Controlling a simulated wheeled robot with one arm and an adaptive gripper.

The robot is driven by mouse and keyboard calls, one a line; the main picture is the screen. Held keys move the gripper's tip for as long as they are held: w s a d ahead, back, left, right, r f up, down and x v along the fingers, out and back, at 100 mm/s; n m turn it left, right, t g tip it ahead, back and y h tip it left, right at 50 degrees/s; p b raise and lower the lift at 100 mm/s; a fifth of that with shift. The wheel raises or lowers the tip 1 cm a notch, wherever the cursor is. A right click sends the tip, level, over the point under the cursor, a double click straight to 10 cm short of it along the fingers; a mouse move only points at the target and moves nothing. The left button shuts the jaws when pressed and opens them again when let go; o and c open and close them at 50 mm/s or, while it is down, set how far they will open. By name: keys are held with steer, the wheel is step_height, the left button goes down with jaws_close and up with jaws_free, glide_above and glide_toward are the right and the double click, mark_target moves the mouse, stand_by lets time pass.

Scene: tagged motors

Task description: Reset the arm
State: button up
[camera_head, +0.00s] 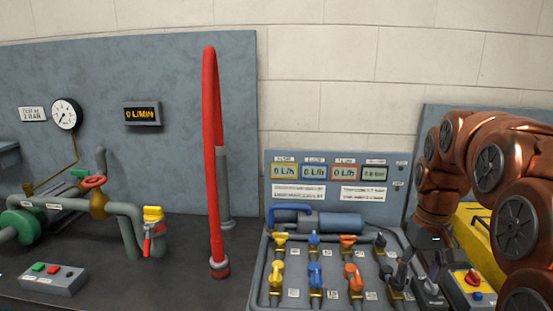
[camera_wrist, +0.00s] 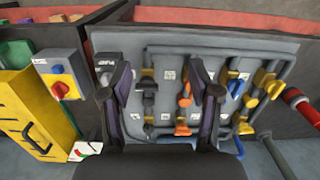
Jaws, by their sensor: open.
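My copper-coloured arm (camera_head: 487,165) fills the right side of the head view, bent over with its wrist pointing down beside the valve board. My gripper (camera_wrist: 162,82) is open in the wrist view, with its two dark fingers spread apart and nothing held between them. The valve board (camera_wrist: 217,48) lies behind and below the fingers, and a grey-black valve and an orange-handled valve (camera_wrist: 183,129) show in the gap. Whether the fingers touch any of the board's valves cannot be told.
The valve board carries yellow (camera_head: 277,269), blue (camera_head: 314,274) and orange handles. A yellow case (camera_wrist: 28,110) and a red-knob switch box (camera_wrist: 60,76) stand close beside my gripper. A tall red hose (camera_head: 210,150) rises left of the board. Bare dark bench (camera_head: 110,285) shows farther left.

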steer(key=s+a+f+p, duration=0.1)
steer(key=s+a, duration=0.2)
steer(key=s, duration=0.6)
steer(key=s+a+f+p, duration=0.1)
steer(key=s+a, duration=0.3)
steer(key=s, duration=0.5)
steer(key=s+a+f+g+p, duration=0.1)
steer(key=s+a, duration=0.3)
steer(key=s, duration=0.4)
steer(key=shift+s+a+f+p, duration=0.15)
steer(key=shift+s+f+p, duration=0.25)
steer(key=shift+f+p, duration=0.25)
steer(key=shift+f, duration=0.1)
